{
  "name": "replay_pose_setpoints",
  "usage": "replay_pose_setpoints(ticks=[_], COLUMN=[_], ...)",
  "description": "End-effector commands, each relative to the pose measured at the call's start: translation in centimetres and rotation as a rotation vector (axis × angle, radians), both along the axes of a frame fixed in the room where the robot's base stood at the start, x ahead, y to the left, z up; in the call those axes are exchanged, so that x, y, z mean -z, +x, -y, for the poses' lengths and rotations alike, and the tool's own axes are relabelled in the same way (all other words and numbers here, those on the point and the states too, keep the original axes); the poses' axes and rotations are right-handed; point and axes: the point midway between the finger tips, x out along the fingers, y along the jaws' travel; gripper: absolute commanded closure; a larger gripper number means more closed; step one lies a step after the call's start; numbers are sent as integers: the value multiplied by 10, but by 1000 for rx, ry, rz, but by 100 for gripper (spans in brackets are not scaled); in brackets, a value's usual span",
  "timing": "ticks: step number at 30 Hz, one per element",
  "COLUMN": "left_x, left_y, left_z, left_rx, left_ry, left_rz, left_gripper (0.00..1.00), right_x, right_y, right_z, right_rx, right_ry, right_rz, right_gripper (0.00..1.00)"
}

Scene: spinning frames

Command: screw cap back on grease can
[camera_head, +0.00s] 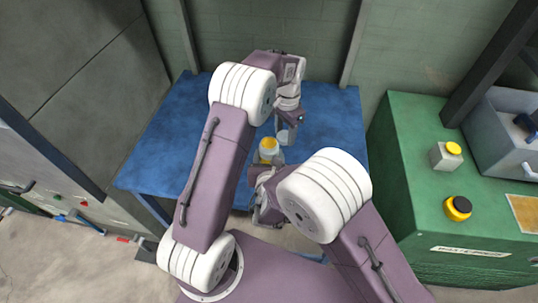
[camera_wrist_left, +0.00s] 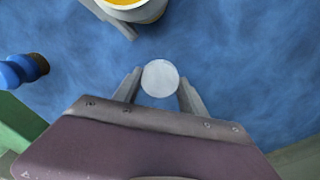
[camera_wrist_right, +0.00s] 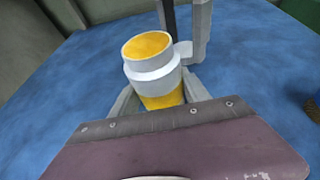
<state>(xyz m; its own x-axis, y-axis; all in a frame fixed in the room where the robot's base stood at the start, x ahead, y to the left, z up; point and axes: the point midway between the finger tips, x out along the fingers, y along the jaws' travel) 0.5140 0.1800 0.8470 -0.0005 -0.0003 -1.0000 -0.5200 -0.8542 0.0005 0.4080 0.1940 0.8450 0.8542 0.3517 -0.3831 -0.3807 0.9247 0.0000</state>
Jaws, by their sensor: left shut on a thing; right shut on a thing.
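The grease can (camera_wrist_right: 158,75) is white with a yellow band and stands uncapped, yellow grease showing in its open mouth. It also shows in the head view (camera_head: 268,151) and at the top edge of the left wrist view (camera_wrist_left: 130,8). My right gripper (camera_wrist_right: 155,98) is shut around the can's lower body. The white round cap (camera_wrist_left: 160,78) is between the fingertips of my left gripper (camera_wrist_left: 160,86), which is shut on it. In the right wrist view the cap (camera_wrist_right: 183,50) is beside the can, apart from its mouth. My right fingers are mostly hidden in the head view.
The blue table (camera_head: 175,135) has free room around the can. A blue and brown object (camera_wrist_left: 22,70) lies to the left in the left wrist view. A green cabinet (camera_head: 405,140) at right bears a yellow-lidded box (camera_head: 445,156), a yellow-and-black jar (camera_head: 457,208) and a grey bin (camera_head: 490,125).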

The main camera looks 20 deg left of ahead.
Motion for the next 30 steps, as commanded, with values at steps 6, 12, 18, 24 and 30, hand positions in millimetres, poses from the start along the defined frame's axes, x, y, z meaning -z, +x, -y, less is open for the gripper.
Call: replay_pose_setpoints(ticks=[6, 12, 18, 24, 30], left_x=[-5, -3, -2, -2, -3], left_y=[0, 0, 0, 0, 0], left_z=[0, 0, 0, 0, 0], left_rx=[0, 0, 0, 0, 0], left_ry=[0, 0, 0, 0, 0], left_rz=[0, 0, 0, 0, 0], left_gripper=[88, 88, 88, 88, 88], right_x=[-30, -58, -84, -102, -108], right_y=[1, -2, -7, -9, -11], right_z=[-1, 31, 75, 104, 115], right_rx=[1, 3, 3, 2, 0], right_ry=[6, 2, 5, 4, 2], right_rz=[4, 2, 4, 4, 2], right_gripper=[100, 100, 100, 100, 100])
